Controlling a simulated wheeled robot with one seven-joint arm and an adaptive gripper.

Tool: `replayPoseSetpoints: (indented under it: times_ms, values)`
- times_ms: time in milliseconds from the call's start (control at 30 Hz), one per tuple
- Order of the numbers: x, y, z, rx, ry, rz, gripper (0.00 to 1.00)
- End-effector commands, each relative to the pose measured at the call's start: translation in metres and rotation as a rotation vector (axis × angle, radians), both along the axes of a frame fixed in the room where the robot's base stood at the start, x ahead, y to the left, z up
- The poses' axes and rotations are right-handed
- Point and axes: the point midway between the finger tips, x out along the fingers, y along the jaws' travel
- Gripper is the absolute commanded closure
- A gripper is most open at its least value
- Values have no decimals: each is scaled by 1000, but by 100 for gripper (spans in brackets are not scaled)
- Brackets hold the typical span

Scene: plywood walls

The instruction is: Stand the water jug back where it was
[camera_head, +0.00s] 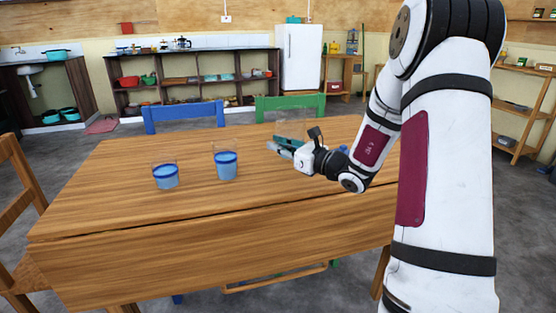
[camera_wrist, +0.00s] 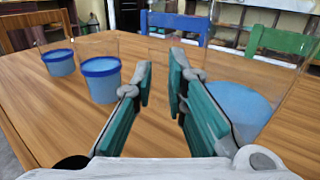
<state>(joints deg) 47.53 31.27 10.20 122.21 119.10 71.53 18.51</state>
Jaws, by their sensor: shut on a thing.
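The water jug is clear, with blue water (camera_wrist: 246,104) in its lower part, at the right of the wrist view behind a finger. In the head view the jug (camera_head: 287,127) is faint at the far side of the wooden table, partly hidden by my gripper (camera_head: 283,147). My gripper also shows in the wrist view (camera_wrist: 160,82), its teal fingers closed on a clear part of the jug that is hard to make out. The jug looks about upright. I cannot tell whether its base touches the table.
Two clear tumblers of blue water, a left one (camera_head: 166,177) and a right one (camera_head: 226,164), stand on the wooden table (camera_head: 130,225), left of my gripper. Blue (camera_head: 184,114) and green (camera_head: 290,103) chairs stand behind it. The table's near left is clear.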

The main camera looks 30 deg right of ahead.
Motion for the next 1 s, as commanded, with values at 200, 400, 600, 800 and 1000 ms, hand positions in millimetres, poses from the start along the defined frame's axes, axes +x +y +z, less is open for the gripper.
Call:
replayPoseSetpoints:
  times_ms: [200,400,600,800,1000]
  values:
    - [2,-1,-15,1,0,0,100]
    - [2,-1,-36,1,-2,0,100]
    - [2,-1,-34,-1,-3,0,100]
    - [2,-1,-38,0,0,0,80]
    - [2,-1,-38,0,0,0,66]
